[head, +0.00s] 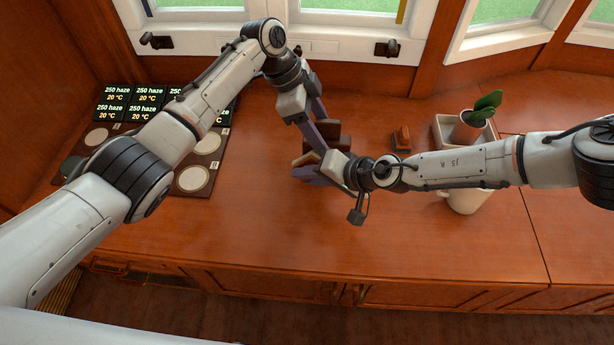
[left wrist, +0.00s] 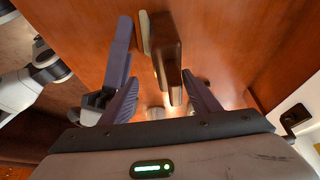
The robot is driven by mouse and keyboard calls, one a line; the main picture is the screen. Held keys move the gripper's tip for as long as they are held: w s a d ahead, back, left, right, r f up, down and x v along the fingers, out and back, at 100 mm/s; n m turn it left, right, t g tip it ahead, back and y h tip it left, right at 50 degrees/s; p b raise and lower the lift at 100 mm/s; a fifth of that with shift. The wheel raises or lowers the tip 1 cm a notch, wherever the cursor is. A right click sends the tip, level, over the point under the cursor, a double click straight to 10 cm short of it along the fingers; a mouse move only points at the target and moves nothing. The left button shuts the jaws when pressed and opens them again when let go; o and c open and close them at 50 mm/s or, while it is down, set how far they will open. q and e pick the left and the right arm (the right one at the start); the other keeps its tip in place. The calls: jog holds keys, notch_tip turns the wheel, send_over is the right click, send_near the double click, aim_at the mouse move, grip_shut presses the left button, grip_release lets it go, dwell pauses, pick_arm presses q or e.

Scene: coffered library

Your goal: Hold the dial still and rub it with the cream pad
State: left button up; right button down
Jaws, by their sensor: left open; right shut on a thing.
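The dial seems to be the dark brown upright piece (head: 328,131); its face is hidden from the head view. In the left wrist view it (left wrist: 166,45) stands between the fingers of my left gripper (left wrist: 162,88), which is open around it with gaps showing. My left gripper (head: 316,125) comes down over it in the head view. The cream pad (head: 308,158) is pinched in my right gripper (head: 312,172), on the near side of the dial. In the left wrist view the pad (left wrist: 145,32) is close beside the brown piece; whether they touch I cannot tell.
A dark panel (head: 150,140) with "250 haze 20 °C" displays and round cream discs (head: 193,179) lies at left. A small brown stand (head: 401,138), a potted plant (head: 473,122) in a tray and a cream mug (head: 467,199) are at right. The front-centre counter is clear.

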jog(key=shift+w, duration=0.15)
dwell(0.3)
jog(key=shift+w+d, duration=0.15)
jog(key=shift+d, duration=1.75)
jog(key=shift+w+d, duration=0.1)
jog(key=shift+d, duration=1.75)
jog(key=shift+w+a, duration=0.15)
jog(key=shift+a, duration=3.55)
jog(key=shift+r, duration=0.3)
jog(key=shift+d, duration=3.75)
jog(key=shift+f, duration=0.1)
jog(key=shift+a, duration=0.1)
